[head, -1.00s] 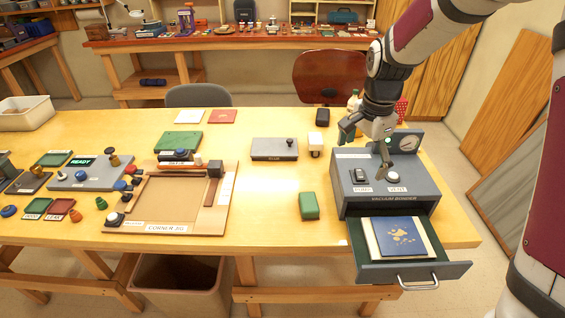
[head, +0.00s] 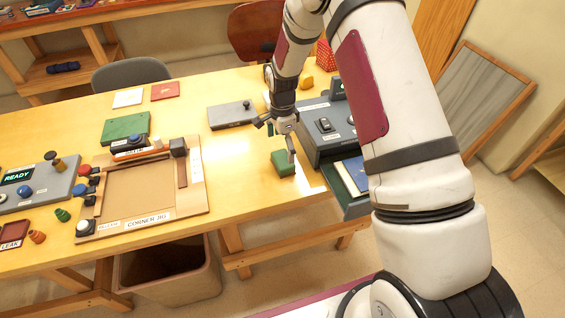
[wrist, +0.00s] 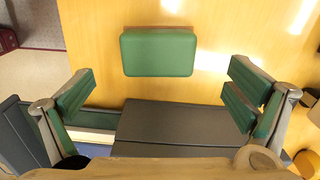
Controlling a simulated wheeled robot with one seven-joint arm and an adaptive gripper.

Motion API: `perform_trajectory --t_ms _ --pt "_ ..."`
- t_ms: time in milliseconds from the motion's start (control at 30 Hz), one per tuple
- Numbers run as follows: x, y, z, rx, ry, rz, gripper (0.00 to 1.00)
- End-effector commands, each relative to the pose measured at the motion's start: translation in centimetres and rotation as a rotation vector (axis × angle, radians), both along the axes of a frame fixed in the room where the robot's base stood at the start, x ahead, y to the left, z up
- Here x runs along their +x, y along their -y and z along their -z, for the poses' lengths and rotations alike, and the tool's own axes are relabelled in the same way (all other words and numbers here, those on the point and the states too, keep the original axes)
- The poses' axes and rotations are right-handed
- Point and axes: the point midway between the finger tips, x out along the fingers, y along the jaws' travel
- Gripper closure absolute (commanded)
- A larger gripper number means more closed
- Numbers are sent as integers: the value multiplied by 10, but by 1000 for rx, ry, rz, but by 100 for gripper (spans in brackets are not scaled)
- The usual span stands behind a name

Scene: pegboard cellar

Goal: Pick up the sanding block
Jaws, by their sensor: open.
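The sanding block appears to be the green, round-edged block (head: 283,162) lying on the table just left of the vacuum bonder. In the wrist view the green block (wrist: 158,52) lies ahead of my gripper (wrist: 160,90), roughly centred between the two fingers but beyond their tips. In the head view my gripper (head: 278,140) points down above and beside the block, close to it. The fingers are spread wide with green pads and nothing between them. Whether a fingertip touches the block in the head view I cannot tell.
The grey vacuum bonder (head: 325,130) stands right of the block, its drawer (head: 346,206) open and partly hidden by my arm. A grey flat box (head: 231,114) lies behind left. The corner jig (head: 135,190) is further left. Bare tabletop lies left of the block.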

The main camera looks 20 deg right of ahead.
Motion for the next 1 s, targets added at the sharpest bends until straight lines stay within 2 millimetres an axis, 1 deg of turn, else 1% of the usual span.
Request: perform_trajectory --t_ms 233,500,600,700,900,967,1000 --pt "-1 1 15 0 0 1 2" --pt "-3 0 49 1 -1 1 2" --pt "-3 0 57 0 0 0 2" --pt "-2 0 60 0 1 0 2" --pt "-2 0 60 0 2 0 2" --pt "-2 0 60 0 1 0 15" --pt "-2 0 60 0 1 0 24"
